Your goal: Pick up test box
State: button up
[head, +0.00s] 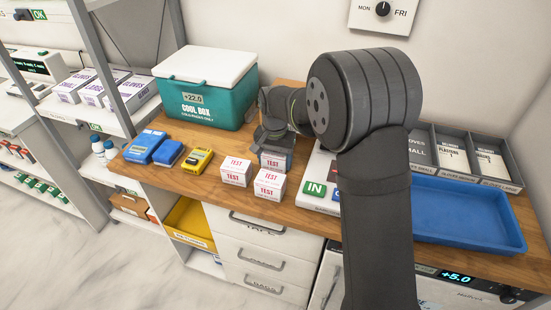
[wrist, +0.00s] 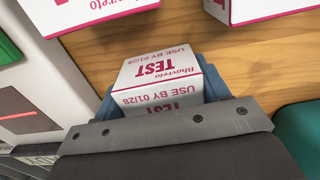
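Three white test boxes with red print are in the head view. One box (head: 236,172) stands at the left, one (head: 269,184) in front, and one (head: 273,160) at the back under my gripper (head: 275,143). In the wrist view, this back box (wrist: 160,75) sits between the two blue-grey fingers of my gripper (wrist: 158,92). The fingers lie close along both its sides with no clear gap. I cannot tell whether they press on it. Its lower part is hidden by the gripper body.
The other boxes show close by in the wrist view (wrist: 85,12). A teal cool box (head: 210,95) stands behind left. A yellow device (head: 197,160) and blue packs (head: 145,147) lie left.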

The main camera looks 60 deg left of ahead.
aim_at(276, 153)
jog(key=shift+r, duration=0.45)
notch_tip(276, 153, up, 4)
jog(key=shift+w+d+f, duration=0.1)
jog(key=shift+w+f, duration=0.05)
jog(key=w+d+r, duration=1.1)
jog(key=w+d, duration=0.4)
jog(key=shift+f, duration=3.8)
notch_tip(276, 153, up, 9)
